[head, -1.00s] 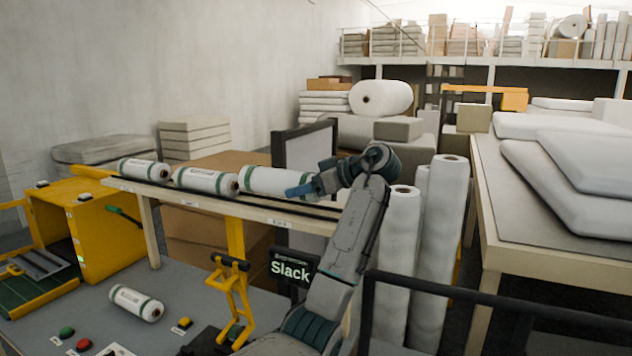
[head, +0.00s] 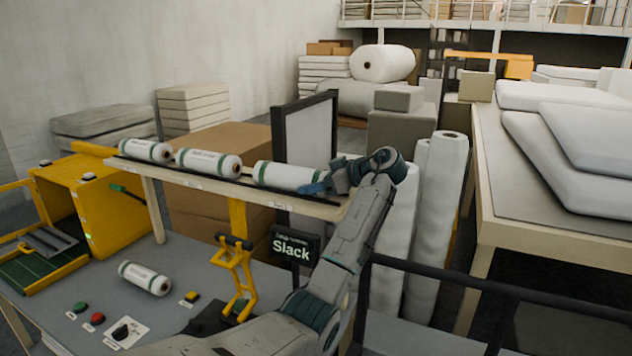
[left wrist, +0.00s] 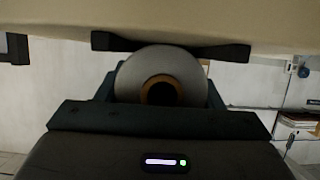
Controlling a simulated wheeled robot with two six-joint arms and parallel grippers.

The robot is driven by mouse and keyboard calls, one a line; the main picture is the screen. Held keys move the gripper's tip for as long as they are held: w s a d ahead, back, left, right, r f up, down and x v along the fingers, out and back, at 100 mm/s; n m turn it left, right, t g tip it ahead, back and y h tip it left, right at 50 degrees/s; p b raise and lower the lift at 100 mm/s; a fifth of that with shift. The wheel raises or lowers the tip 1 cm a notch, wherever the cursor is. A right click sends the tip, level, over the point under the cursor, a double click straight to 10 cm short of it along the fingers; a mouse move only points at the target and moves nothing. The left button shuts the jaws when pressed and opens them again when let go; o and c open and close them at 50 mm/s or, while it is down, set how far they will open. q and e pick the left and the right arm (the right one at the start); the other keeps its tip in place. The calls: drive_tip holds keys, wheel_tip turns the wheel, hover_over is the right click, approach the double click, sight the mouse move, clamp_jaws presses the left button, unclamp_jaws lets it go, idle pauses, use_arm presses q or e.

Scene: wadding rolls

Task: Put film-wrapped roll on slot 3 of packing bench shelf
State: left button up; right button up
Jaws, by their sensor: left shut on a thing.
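The film-wrapped roll (head: 287,175), white with green bands, is at the right end of the packing bench shelf (head: 233,196), at its third place. My left gripper (head: 316,187) is shut on the roll's right end. The left wrist view shows the roll's round end and brown core (left wrist: 160,90) between the jaws, right against or very near the black shelf strips. I cannot tell whether it bears its full weight there. Two like rolls, one left (head: 146,150) and one middle (head: 208,162), lie on the shelf. My right gripper is not in view.
Another banded roll (head: 146,278) lies on the grey bench top below. Tall white rolls (head: 437,225) stand close behind my arm.

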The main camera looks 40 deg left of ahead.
use_arm(q)
drive_tip(key=o, duration=1.1)
drive_tip(key=shift+c, duration=0.2)
drive_tip(key=shift+d, duration=0.15)
drive_tip(key=b+v, duration=0.2)
drive_tip(key=v, duration=0.4)
drive_tip(key=shift+f+b, duration=0.1)
drive_tip(key=shift+b, duration=0.2)
drive_tip(key=p+v, duration=0.2)
drive_tip(key=p, duration=0.2)
drive_tip(key=p+v, duration=0.1)
drive_tip(key=p, duration=0.2)
drive_tip(key=p+v, duration=0.2)
drive_tip(key=p, duration=0.2)
drive_tip(key=shift+w+d+r+p, duration=0.1)
drive_tip(key=shift+d+r+p, duration=0.2)
drive_tip(key=shift+r, duration=0.1)
